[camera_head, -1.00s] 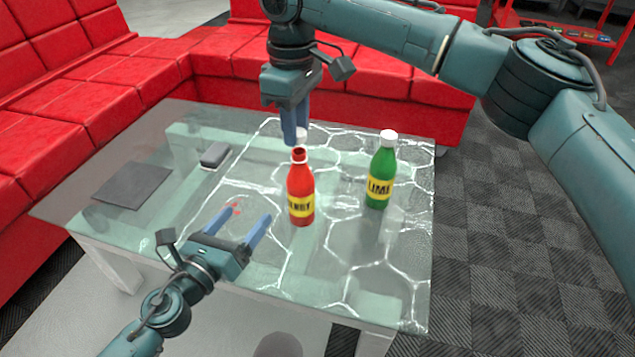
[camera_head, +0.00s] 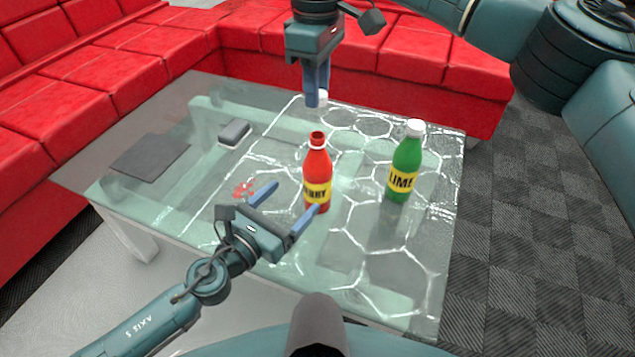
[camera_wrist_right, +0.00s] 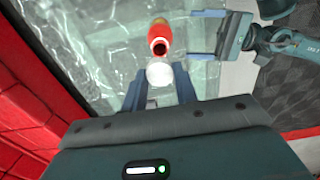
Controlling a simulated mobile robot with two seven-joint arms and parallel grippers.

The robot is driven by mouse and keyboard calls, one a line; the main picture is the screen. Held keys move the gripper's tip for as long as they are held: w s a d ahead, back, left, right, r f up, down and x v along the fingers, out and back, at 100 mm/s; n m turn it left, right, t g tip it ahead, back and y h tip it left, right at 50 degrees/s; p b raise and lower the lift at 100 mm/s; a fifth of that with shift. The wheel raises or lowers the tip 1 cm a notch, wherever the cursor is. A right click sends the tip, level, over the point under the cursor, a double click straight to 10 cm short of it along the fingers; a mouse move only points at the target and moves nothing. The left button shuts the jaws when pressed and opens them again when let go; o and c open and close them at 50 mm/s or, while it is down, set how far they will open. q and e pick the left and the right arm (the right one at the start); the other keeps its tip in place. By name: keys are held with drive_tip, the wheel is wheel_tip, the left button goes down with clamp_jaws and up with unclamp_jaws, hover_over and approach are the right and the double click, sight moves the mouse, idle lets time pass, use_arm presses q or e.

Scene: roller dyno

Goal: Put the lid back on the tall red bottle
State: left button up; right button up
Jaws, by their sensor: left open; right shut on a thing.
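The tall red bottle (camera_head: 317,168) stands upright and open on the glass table, with a yellow label. Its dark mouth faces up in the right wrist view (camera_wrist_right: 159,46). My right gripper (camera_head: 317,100) is shut on the white lid (camera_head: 323,97), above and apart from the bottle's mouth. The lid shows between the fingers in the right wrist view (camera_wrist_right: 159,74). My left gripper (camera_head: 293,199) is open beside the bottle's lower part, its right fingertip overlapping the bottle's base in the head view. In the right wrist view, the left fingers point toward the bottle. I cannot tell whether they touch it.
A green lime bottle (camera_head: 405,165) with a white cap stands right of the red bottle. A grey block (camera_head: 234,132) and a dark flat pad (camera_head: 150,157) lie at the table's left. Red sofas (camera_head: 120,70) line the back and left. The table's front right is clear.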

use_arm(q)
drive_tip(key=x, duration=0.9)
drive_tip(key=shift+w+d, duration=0.2)
drive_tip(key=shift+w, duration=0.05)
drive_tip(key=shift+c, duration=0.6)
drive_tip(key=c, duration=1.3)
drive_tip(key=shift+c, duration=0.3)
use_arm(e)
hover_over(317, 136)
drive_tip(key=shift+f, duration=2.5)
